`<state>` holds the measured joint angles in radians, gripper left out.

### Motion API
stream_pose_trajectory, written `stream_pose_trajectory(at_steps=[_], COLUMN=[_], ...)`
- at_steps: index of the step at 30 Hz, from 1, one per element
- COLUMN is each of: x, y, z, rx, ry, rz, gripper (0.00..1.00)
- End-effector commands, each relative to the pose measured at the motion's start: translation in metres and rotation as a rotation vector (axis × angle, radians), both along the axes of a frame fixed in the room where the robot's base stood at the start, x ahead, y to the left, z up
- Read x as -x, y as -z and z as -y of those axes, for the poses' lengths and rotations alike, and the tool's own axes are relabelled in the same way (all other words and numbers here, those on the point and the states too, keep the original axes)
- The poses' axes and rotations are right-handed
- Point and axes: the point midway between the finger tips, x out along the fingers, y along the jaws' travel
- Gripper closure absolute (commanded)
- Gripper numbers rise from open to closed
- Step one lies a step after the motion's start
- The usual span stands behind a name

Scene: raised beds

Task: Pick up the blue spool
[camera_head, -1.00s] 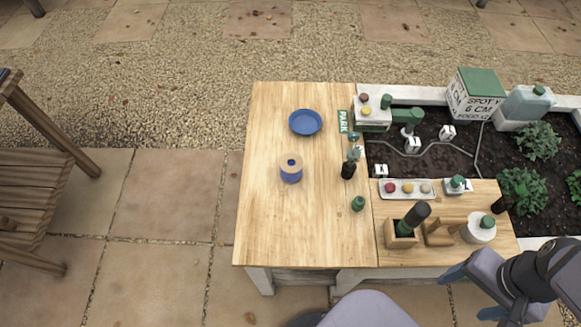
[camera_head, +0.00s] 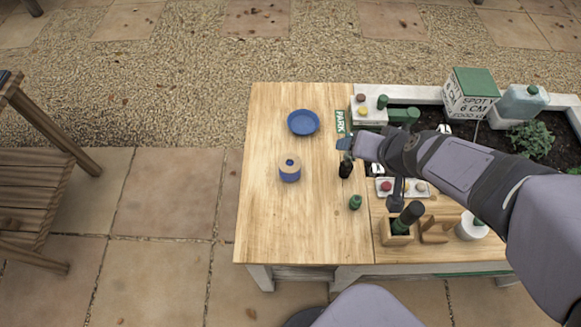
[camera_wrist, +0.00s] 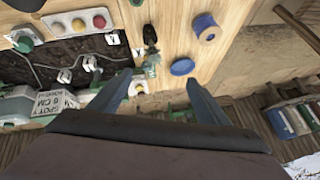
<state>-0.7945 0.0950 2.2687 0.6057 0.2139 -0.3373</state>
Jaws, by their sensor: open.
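In the wrist view the blue spool (camera_wrist: 206,28) is at the upper right, beyond the right fingertip. My gripper (camera_head: 345,144) is over the right part of the table, to the right of the spool and apart from it. In the wrist view my gripper (camera_wrist: 157,78) has its two blue-grey fingers wide apart with nothing between them held.
A blue dish (camera_head: 303,122) lies behind the spool. A wooden holder (camera_head: 397,232) and planter bed (camera_head: 540,140) are further right. The table left of the spool is clear.

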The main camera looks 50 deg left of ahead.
Motion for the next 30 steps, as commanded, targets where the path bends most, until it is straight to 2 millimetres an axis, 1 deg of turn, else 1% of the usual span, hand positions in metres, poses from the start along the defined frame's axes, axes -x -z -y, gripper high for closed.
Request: stream_pose_trajectory(at_steps=[1, 2, 3, 5, 6, 9, 10, 12, 15, 18, 21, 24, 30], x=[0.011, 0.014, 0.021, 0.032, 0.039, 0.055, 0.06, 0.073, 0.089, 0.103, 0.114, 0.121, 0.126], y=[0.014, 0.018, 0.024, 0.036, 0.049, 0.083, 0.093, 0.114, 0.135, 0.148, 0.156, 0.16, 0.161], z=[-0.029, -0.044, -0.063, -0.089, -0.102, -0.124, -0.128, -0.135, -0.138, -0.137, -0.133, -0.13, -0.127], rx=[-0.02, -0.036, -0.055, -0.078, -0.087, -0.1, -0.103, -0.108, -0.114, -0.123, -0.13, -0.137, -0.145], ry=[-0.018, -0.018, -0.017, -0.011, 0.003, 0.052, 0.065, 0.096, 0.128, 0.149, 0.163, 0.171, 0.177], rz=[0.021, 0.04, 0.064, 0.102, 0.129, 0.206, 0.233, 0.298, 0.394, 0.479, 0.548, 0.598, 0.637], gripper=[0.3, 0.3, 0.3, 0.3, 0.3, 0.3, 0.3, 0.3, 0.3, 0.3, 0.3, 0.3, 0.3])
